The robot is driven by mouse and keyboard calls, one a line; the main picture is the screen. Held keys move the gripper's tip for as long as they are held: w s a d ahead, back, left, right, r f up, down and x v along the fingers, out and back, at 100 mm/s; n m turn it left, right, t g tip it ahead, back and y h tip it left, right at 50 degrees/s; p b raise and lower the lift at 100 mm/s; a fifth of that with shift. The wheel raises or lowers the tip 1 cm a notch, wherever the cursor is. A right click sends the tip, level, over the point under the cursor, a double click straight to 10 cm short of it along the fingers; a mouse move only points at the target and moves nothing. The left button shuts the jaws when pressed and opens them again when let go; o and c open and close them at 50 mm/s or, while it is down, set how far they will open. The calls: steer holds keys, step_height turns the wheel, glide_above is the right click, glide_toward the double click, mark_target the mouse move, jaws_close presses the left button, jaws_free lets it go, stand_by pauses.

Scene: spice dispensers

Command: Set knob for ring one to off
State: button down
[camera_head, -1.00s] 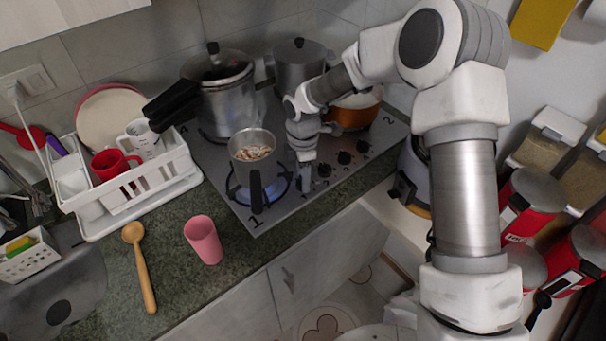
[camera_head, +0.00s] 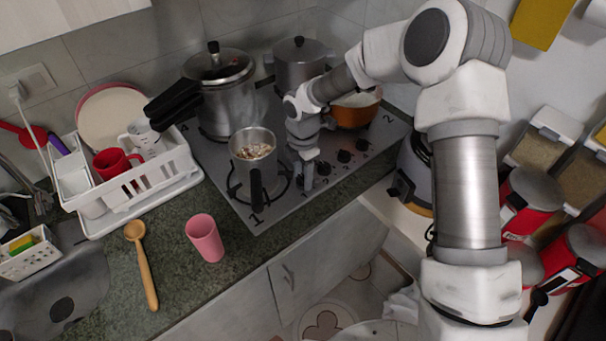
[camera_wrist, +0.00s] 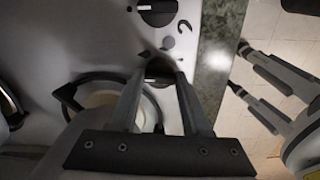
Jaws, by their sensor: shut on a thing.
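My gripper (camera_head: 304,180) is at the front left of the grey stovetop (camera_head: 270,198), at the end of the knob row nearest ring one. No blue flame shows under the pot.
Other black knobs (camera_head: 343,156) run along the stove's right edge; one shows in the wrist view (camera_wrist: 157,10). A pressure cooker (camera_head: 217,100), a lidded pot (camera_head: 299,65) and an orange pan (camera_head: 352,115) stand behind. A pink cup (camera_head: 205,238) stands on the counter.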

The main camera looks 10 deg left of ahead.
mark_target(303, 178)
steer(key=shift+c, duration=1.8)
jaws_free()
step_height(303, 178, up, 18)
steer(key=shift+f, duration=0.25)
